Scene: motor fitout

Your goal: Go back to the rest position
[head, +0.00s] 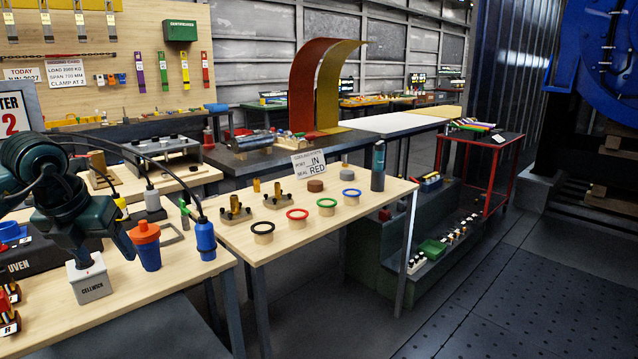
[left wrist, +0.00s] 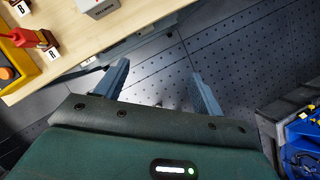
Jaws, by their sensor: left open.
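My left gripper (head: 104,256) hangs at the left of the head view, in front of the near wooden bench. Its fingers are open with nothing between them. In the left wrist view, the open jaws (left wrist: 160,72) point out over the dark floor, just off the bench edge. A white box marked CELLWICK (head: 91,281) stands on the bench behind the gripper, and the arm hides part of its top. The box also shows at the top of the left wrist view (left wrist: 100,6). My right gripper is in neither view.
A second wooden bench (head: 335,232) carries several coloured rings. Perforated floor lies clear between.

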